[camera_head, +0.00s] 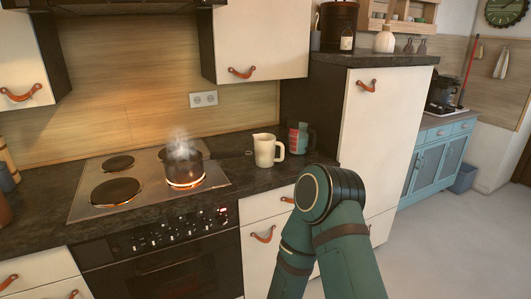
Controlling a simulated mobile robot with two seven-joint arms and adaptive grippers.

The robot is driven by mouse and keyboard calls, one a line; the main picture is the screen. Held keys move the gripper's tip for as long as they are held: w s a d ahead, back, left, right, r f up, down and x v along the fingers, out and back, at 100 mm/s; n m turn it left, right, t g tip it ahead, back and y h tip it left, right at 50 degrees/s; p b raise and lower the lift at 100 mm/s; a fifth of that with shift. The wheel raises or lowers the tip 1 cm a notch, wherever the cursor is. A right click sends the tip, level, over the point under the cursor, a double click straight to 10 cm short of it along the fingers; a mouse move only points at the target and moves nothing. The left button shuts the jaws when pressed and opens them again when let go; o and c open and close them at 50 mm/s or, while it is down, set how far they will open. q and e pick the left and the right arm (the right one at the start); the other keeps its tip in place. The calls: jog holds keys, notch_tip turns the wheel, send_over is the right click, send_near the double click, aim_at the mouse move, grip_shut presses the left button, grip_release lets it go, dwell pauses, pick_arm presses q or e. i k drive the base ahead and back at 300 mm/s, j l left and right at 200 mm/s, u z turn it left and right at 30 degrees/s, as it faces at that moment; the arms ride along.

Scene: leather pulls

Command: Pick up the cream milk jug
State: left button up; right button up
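The cream milk jug (268,149) stands upright on the dark countertop (240,175), right of the stove. Its handle is on the right side and its spout points left. My green arm comes in from the bottom right, with its black joint in front of the counter edge, below and right of the jug. Neither of my grippers is in view. Nothing is seen holding the jug.
A small red and teal container (298,139) stands just right of the jug. A steaming pot (184,168) sits on a glowing burner of the stove (148,192), its handle reaching toward the jug. A tall cream cabinet (378,140) bounds the counter on the right.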

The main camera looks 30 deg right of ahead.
aim_at(264, 144)
jog(key=i+l+u, duration=0.15)
jog(key=l, duration=0.35)
jog(key=i+l+u, duration=0.2)
jog(key=l, duration=0.3)
jog(key=l+u, duration=0.15)
jog(key=l, duration=0.35)
jog(key=i+l+u, duration=0.15)
jog(key=l, duration=0.4)
